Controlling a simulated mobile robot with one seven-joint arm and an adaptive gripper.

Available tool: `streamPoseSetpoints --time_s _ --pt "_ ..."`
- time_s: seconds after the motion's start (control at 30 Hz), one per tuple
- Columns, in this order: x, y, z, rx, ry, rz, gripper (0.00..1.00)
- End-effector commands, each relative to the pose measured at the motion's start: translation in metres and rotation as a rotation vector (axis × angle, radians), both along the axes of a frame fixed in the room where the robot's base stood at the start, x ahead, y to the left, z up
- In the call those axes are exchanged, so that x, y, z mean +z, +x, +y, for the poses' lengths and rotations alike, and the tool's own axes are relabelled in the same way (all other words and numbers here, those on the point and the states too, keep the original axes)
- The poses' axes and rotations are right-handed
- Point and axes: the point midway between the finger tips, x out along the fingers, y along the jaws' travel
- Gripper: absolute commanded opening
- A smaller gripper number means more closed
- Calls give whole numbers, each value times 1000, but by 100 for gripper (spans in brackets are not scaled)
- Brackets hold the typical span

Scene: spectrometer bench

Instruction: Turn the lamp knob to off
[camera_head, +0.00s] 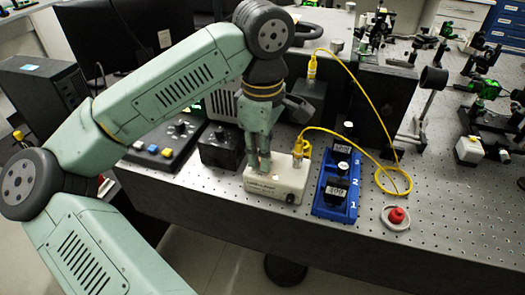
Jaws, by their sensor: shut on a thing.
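A white lamp box (286,190) with small lettering on its front stands near the front edge of the bench. A yellow cable with a yellow plug (301,148) joins at its right rear side. My gripper (263,163) points down at the left part of the box's top, its fingers close together and shut on the lamp knob. The knob itself is hidden behind the fingers, so its pointer and setting cannot be read.
A black box with a knob (221,147) and a panel with coloured buttons (165,143) stand left. A blue numbered rack (335,188) stands close right, then a red button (396,215) on a pale base. The perforated bench (450,215) is clear at front right.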

Motion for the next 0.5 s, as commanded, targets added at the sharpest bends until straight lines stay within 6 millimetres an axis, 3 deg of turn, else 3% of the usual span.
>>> streamPoseSetpoints --time_s 0.5 --pt "-3 0 0 115 2 -1 0"
